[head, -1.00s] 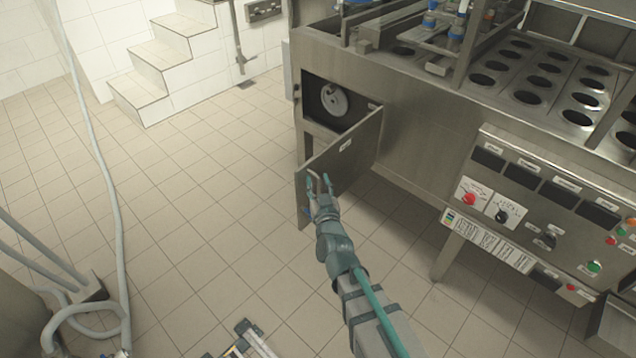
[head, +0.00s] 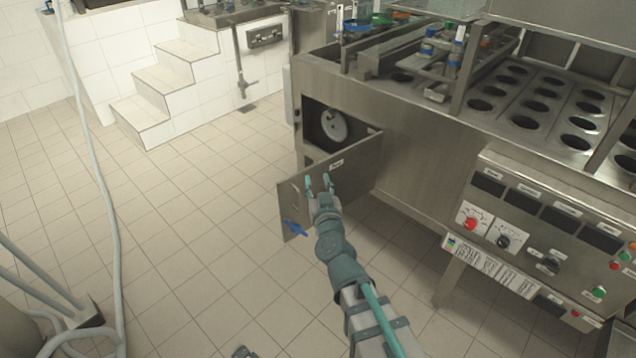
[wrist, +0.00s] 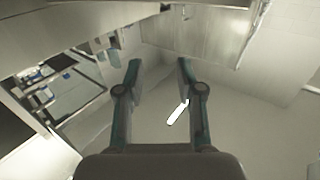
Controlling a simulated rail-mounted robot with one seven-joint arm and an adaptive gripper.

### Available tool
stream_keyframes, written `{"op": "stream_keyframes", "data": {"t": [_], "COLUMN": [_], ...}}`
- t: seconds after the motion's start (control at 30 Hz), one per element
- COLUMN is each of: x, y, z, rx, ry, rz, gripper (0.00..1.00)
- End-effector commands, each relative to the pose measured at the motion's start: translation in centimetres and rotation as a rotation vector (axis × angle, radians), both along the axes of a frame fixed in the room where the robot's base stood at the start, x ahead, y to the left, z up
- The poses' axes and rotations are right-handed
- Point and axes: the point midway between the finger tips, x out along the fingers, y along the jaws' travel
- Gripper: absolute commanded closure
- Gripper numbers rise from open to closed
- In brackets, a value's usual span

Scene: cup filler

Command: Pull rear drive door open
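The rear drive door (head: 355,165) is a flat steel panel on the side of the machine. It stands ajar, swung outward from its right edge, with a small white label on its outer face. A blue handle (head: 293,228) is near its free lower left corner. The opening (head: 322,124) behind it shows a pale round wheel (head: 334,125). My gripper (head: 319,182) overlaps the door's outer face in the head view, right of the handle. Its fingers are apart and empty; the wrist view also shows a gap between them (wrist: 159,68). Contact with the door cannot be told.
The steel machine (head: 415,135) with rows of round holes fills the right, with a control panel (head: 530,225) in front. White steps (head: 165,90) stand at the back left. A pale hose (head: 112,210) runs down the left. The tiled floor (head: 190,220) left of the door is clear.

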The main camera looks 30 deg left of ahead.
Motion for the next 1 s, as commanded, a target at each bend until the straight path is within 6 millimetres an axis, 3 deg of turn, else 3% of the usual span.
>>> {"op": "stream_keyframes", "data": {"t": [0.4, 0.63, 0.67, 0.77, 0.87, 1.0], "x": [0.1, 0.1, 0.1, 1.0, 2.7, 4.5], "y": [0.1, 0.2, 0.3, 1.6, 4.1, 9.5], "z": [0.1, 1.6, 2.1, 3.8, 5.7, 7.3], "rx": [-0.002, -0.002, -0.001, -0.001, -0.017, -0.094], "ry": [0.001, 0.001, 0.000, -0.001, -0.019, -0.045], "rz": [0.002, 0.003, 0.003, 0.005, 0.013, 0.097], "gripper": [0.63, 0.99, 1.00, 1.00, 1.00, 1.00]}}
